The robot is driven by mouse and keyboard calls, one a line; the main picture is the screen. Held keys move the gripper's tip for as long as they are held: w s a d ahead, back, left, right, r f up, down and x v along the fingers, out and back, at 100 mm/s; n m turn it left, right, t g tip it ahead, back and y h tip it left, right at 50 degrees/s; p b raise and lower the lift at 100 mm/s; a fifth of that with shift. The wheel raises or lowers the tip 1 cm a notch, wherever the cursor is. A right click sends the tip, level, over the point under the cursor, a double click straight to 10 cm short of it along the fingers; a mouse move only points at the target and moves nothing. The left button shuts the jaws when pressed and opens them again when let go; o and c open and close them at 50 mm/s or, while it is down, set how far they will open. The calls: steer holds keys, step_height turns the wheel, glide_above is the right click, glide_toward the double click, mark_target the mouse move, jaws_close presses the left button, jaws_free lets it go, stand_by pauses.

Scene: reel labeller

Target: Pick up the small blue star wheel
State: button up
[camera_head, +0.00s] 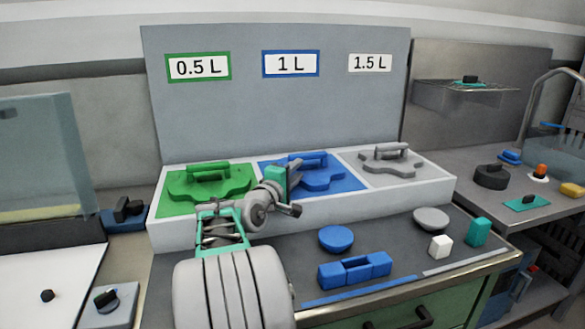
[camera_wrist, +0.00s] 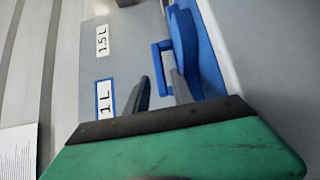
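The blue star wheel (camera_head: 324,174), a lobed plate with a raised bar handle, lies in the middle, blue-floored compartment of the white tray (camera_head: 400,203), below the 1 L sign (camera_head: 291,64). My gripper (camera_head: 297,188) is at the left side of this wheel and hides part of it. In the wrist view, my gripper's two dark fingers (camera_wrist: 160,92) are apart with nothing held between them. The blue handle (camera_wrist: 157,62) shows just beyond the fingertips, with the blue wheel (camera_wrist: 200,55) to its right. I cannot tell whether a finger touches the handle.
A green star wheel (camera_head: 210,181) lies to the left and a grey one (camera_head: 390,160) to the right in the tray. A blue dome (camera_head: 336,239), blue block (camera_head: 354,270), grey dome (camera_head: 431,218), white cube (camera_head: 440,246) and teal block (camera_head: 478,232) stand in front. The sign panel (camera_head: 270,120) rises behind.

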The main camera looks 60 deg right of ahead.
mark_target(308, 157)
steer(key=shift+w, duration=0.2)
steer(key=d, duration=0.7)
steer(key=shift+w+d+r, duration=0.15)
steer(key=shift+w+d, duration=0.2)
steer(key=shift+d, duration=0.05)
steer(key=shift+c, duration=0.6)
jaws_close()
steer(key=shift+r, duration=0.15)
